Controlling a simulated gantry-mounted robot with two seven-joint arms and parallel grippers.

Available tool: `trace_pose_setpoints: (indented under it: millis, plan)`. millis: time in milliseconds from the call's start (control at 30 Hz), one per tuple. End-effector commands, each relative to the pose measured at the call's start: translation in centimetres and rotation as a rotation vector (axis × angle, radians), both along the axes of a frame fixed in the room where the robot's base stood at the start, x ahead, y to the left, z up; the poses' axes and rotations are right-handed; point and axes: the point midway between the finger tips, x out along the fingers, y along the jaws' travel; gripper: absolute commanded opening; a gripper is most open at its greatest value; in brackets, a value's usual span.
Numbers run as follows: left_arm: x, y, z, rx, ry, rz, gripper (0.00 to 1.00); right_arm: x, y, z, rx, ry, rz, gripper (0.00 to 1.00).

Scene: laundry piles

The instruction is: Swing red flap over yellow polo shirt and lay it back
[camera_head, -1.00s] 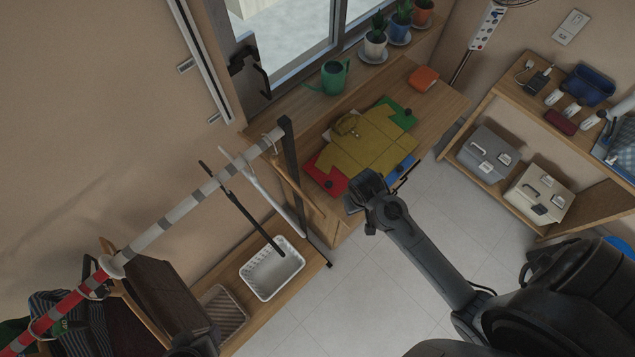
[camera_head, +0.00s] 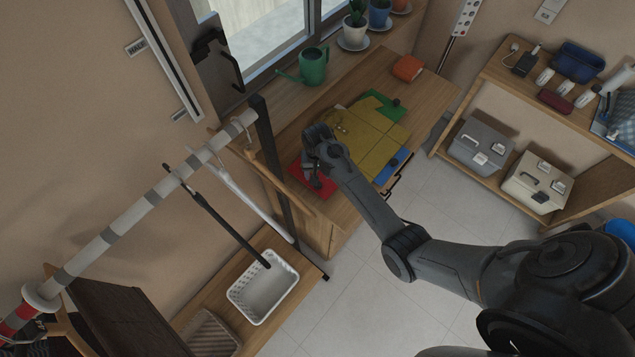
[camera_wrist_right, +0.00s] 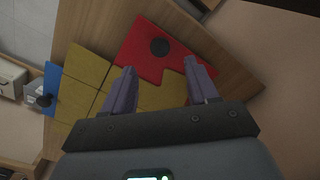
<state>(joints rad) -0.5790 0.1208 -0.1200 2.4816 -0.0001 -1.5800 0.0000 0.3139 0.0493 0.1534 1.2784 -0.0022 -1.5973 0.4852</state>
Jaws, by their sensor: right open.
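The yellow polo shirt (camera_head: 372,146) lies spread on a folding board on the wooden table. The red flap (camera_head: 322,188) lies flat at the board's near-left side, partly hidden by my right gripper (camera_head: 316,166). In the right wrist view, the red flap (camera_wrist_right: 140,55) with its round black knob (camera_wrist_right: 159,46) lies beyond the fingertips. The yellow shirt (camera_wrist_right: 86,66) borders it with a stepped edge. My right gripper (camera_wrist_right: 161,72) is open, its two fingers apart and pointing toward the red flap, with nothing visible between them. My left gripper is out of view.
The green flap (camera_head: 384,104) and blue flap (camera_head: 391,167) are at the board's other sides. A green watering can (camera_head: 313,66) and an orange item (camera_head: 407,67) are behind the board. A dark rack post (camera_head: 272,158) stands left of it. A white basket (camera_head: 262,287) sits lower left.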

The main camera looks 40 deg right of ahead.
Motion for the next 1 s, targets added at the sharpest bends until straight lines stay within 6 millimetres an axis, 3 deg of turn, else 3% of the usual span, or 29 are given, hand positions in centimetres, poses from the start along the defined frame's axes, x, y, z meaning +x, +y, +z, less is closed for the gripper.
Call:
trace_pose_setpoints:
  millis: [200, 400, 867, 1000]
  plan:
    - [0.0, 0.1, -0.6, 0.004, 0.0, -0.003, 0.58, 0.0, 0.0, -3.8, 0.0, 0.001, 0.0, 0.58]
    - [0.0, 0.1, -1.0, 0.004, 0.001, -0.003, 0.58, 0.0, 0.0, -6.1, -0.001, 0.001, -0.001, 0.58]
    - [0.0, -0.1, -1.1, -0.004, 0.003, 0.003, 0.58, 0.0, 0.0, -7.1, -0.001, -0.001, 0.0, 0.58]
    - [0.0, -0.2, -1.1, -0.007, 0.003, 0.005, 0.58, 0.0, 0.0, -7.1, -0.001, -0.001, 0.0, 0.42]
